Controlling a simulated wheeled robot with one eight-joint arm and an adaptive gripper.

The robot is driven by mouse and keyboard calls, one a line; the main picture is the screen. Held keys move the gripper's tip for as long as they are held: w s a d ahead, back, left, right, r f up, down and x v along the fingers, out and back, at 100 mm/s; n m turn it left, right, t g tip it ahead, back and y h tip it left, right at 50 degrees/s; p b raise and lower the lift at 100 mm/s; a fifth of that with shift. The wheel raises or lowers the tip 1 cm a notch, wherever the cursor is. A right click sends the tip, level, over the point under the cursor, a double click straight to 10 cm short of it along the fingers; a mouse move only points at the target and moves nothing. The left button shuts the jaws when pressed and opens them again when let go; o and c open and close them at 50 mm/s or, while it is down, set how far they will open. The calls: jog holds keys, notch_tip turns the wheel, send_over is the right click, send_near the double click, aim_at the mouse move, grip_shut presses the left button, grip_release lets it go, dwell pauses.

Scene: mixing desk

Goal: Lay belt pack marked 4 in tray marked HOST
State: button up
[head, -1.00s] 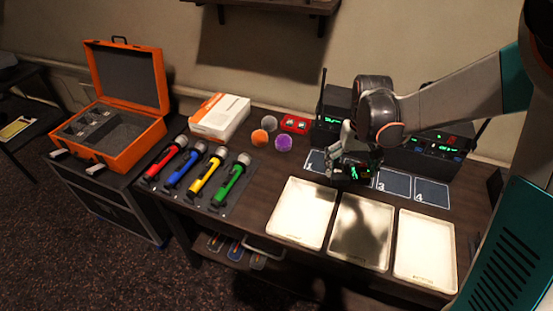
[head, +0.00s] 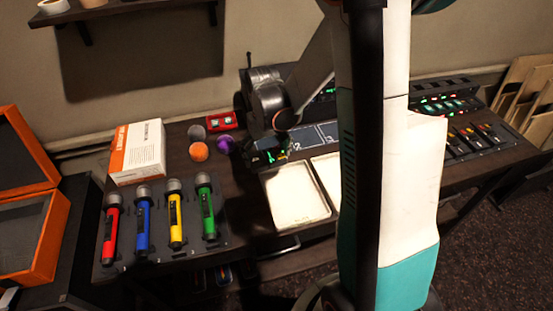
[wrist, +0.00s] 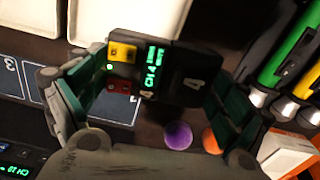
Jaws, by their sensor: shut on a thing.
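Belt pack 4 (wrist: 186,72) is a black box with a white 4, a green display, and a yellow and a red part at one end. My gripper (wrist: 150,88) is shut on it, a finger on each side. In the head view my gripper (head: 268,155) holds it low over the desk, behind the left pale tray (head: 297,196) and by the numbered pads. A second tray (head: 326,172) shows partly beside my arm. My arm and body hide the rest of the tray row. No HOST mark can be read. Two trays edge the top of the wrist view.
Orange (head: 199,151) and purple (head: 224,145) balls lie left of my gripper, with a grey ball and a red case (head: 222,121) behind. Several coloured microphones (head: 175,215) lie in a holder at front left. Radio units stand behind the pads.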

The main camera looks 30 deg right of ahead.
aim_at(280, 153)
jog(key=shift+m, duration=0.4)
jog(key=d, duration=0.1)
jog(key=s+d+f, duration=0.2)
jog(key=shift+d, duration=0.3)
jog(key=shift+f+b, duration=1.65)
jog(key=shift+f, duration=0.5)
jog(key=shift+f+b, duration=0.95)
jog(key=shift+f, duration=0.15)
jog(key=shift+s+f+b, duration=0.1)
jog(key=shift+f+b, duration=0.5)
jog(key=shift+b, duration=0.2)
jog(key=o, duration=0.8)
jog(key=shift+o, duration=0.2)
jog(key=shift+r, duration=0.2)
jog(key=shift+r+p, duration=2.45)
jog(key=shift+r, duration=0.9)
